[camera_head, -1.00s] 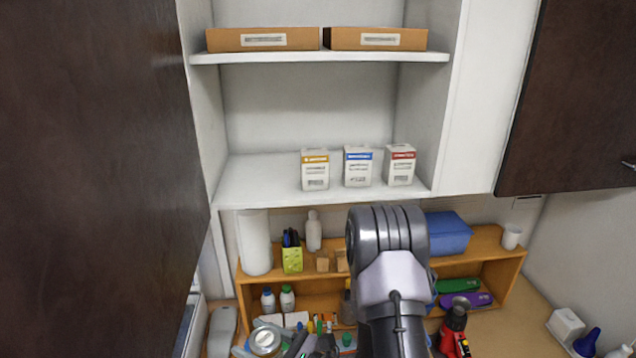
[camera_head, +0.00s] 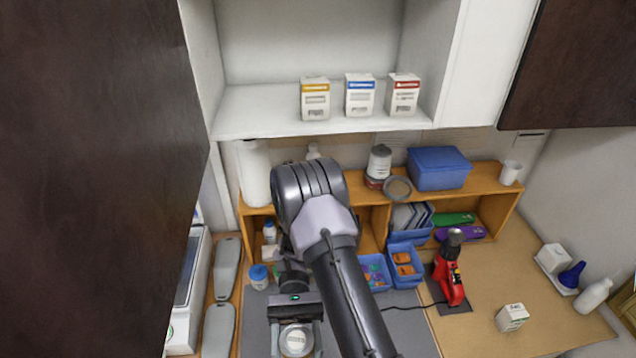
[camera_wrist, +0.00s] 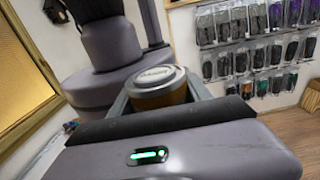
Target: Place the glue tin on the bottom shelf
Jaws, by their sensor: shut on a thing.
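My gripper (camera_head: 297,326) is shut on the glue tin (camera_head: 296,342) low in the head view, over the grey mat. In the wrist view the tin (camera_wrist: 158,88) sits between the fingers, with a silver lid and an amber-brown side. The bottom shelf (camera_head: 250,112) of the white cabinet is above and beyond the gripper in the head view. Three small boxes, with yellow (camera_head: 315,99), blue (camera_head: 360,95) and red (camera_head: 404,95) bands, stand on its middle and right. Its left part is bare.
Below the cabinet, a wooden rack (camera_head: 485,180) holds a blue box (camera_head: 438,168), a paper roll (camera_head: 253,172) and a grey-lidded container (camera_head: 379,162). Blue bins (camera_head: 404,264) and a red tool (camera_head: 449,270) stand on the bench. A dark door (camera_head: 90,180) fills the left.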

